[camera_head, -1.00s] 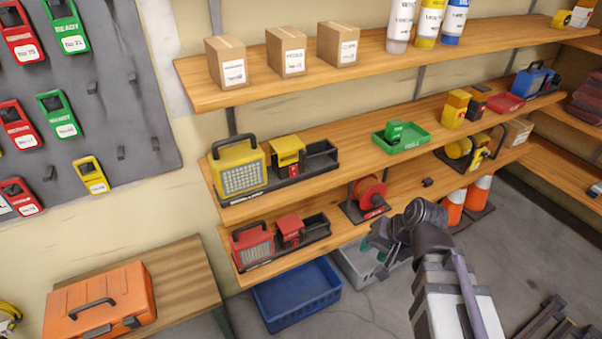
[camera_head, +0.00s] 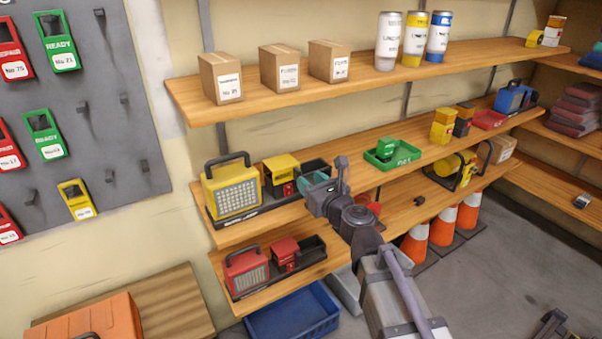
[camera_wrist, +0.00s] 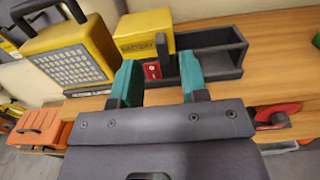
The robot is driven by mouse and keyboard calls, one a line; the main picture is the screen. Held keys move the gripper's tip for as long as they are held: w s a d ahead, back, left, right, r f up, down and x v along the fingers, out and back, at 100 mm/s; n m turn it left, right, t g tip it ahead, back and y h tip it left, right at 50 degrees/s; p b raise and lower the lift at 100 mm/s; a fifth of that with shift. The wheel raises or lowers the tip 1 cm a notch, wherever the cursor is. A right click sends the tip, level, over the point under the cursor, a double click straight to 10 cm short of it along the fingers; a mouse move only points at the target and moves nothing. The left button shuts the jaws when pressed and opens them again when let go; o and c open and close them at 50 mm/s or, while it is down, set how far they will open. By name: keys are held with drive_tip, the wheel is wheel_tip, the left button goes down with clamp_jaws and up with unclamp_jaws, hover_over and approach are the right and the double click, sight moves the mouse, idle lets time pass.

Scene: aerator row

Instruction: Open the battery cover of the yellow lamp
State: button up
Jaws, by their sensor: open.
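The yellow lamp (camera_head: 232,193) stands on the middle shelf with its black carry handle up; its pale grid panel also shows in the wrist view (camera_wrist: 72,66). Just right of it, in the same black tray, is a yellow box-like cover marked with a battery label (camera_head: 282,168). In the wrist view this yellow cover (camera_wrist: 146,30) looks closed, with a black strap-like piece and a red part below it. My gripper (camera_head: 316,186) is in front of the tray, right of the cover. Its teal fingers (camera_wrist: 160,74) are apart and empty, just short of the cover and tray.
The black tray has an empty bay (camera_wrist: 215,52) right of the cover. Below, a red lamp (camera_head: 246,272) stands on the lower shelf. A green tray (camera_head: 392,157) sits further right on the middle shelf. The upper shelf (camera_head: 300,95) with boxes is overhead.

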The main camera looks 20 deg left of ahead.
sight(300, 171)
drive_tip(key=x, duration=0.5)
drive_tip(key=shift+w+a, duration=0.1)
drive_tip(key=shift+a, duration=0.05)
clamp_jaws()
